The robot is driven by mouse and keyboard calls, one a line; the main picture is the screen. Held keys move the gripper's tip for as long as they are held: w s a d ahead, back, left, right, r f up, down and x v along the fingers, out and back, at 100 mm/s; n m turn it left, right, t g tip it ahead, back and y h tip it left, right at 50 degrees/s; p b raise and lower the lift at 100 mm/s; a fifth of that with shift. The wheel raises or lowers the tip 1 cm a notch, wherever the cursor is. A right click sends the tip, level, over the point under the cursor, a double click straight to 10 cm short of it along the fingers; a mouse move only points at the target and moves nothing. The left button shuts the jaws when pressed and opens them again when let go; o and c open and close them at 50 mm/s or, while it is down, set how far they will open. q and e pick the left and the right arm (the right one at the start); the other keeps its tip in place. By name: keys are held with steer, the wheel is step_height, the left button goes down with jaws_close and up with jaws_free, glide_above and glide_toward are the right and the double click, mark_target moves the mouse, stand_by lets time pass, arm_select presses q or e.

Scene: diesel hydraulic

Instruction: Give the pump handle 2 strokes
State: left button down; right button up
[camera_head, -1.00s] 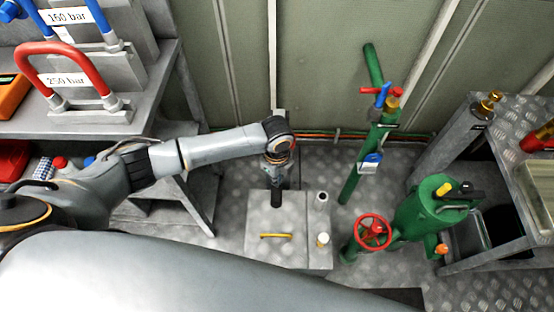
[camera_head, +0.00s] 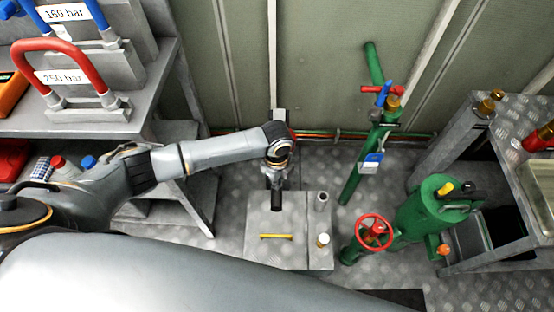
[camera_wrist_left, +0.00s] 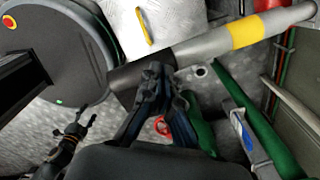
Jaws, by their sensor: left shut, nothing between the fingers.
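The pump is a grey box (camera_head: 257,218) on the floor, with a yellow bar on its top. In the head view the black grip end (camera_head: 276,201) shows above the box, just below my left gripper (camera_head: 277,180). My left gripper also shows in the left wrist view (camera_wrist_left: 157,72), shut with nothing between its fingers. Its fingertips overlap the black grip there; whether they touch it is unclear.
A green pipe assembly with a red handwheel (camera_head: 373,232) and a green tank (camera_head: 432,208) stand right of the pump. A grey bench (camera_head: 150,110) with hoses is at left. A metal table (camera_head: 520,108) is at right. The wall is close behind the pump.

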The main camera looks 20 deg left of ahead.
arm_select(q)
steer(key=shift+s+f+b, duration=0.15)
steer(key=shift+f+b, duration=0.95)
steer(key=shift+f, duration=1.1)
steer(key=shift+s+f+b, duration=0.1)
steer(key=shift+f+b, duration=0.5)
steer(key=shift+f, duration=0.45)
arm_select(e)
step_height(320, 180, down, 4)
steer(key=a+f, duration=0.1)
steer(key=a, duration=0.1)
arm_select(q)
steer(key=shift+r+p, duration=0.25)
steer(key=shift+p, duration=0.3)
steer(key=shift+r+p, duration=0.35)
step_height(320, 180, up, 3)
steer(key=p, duration=0.2)
steer(key=shift+f+p, duration=0.15)
steer(key=shift+p, duration=0.2)
step_height(320, 180, up, 3)
steer(key=p, duration=0.3)
steer(key=r+p, duration=0.5)
steer(key=shift+w, duration=0.2)
step_height(320, 180, up, 3)
steer(key=p, duration=0.3)
arm_select(e)
step_height(320, 180, up, 17)
steer(key=d, duration=0.2)
steer(key=shift+f, duration=0.1)
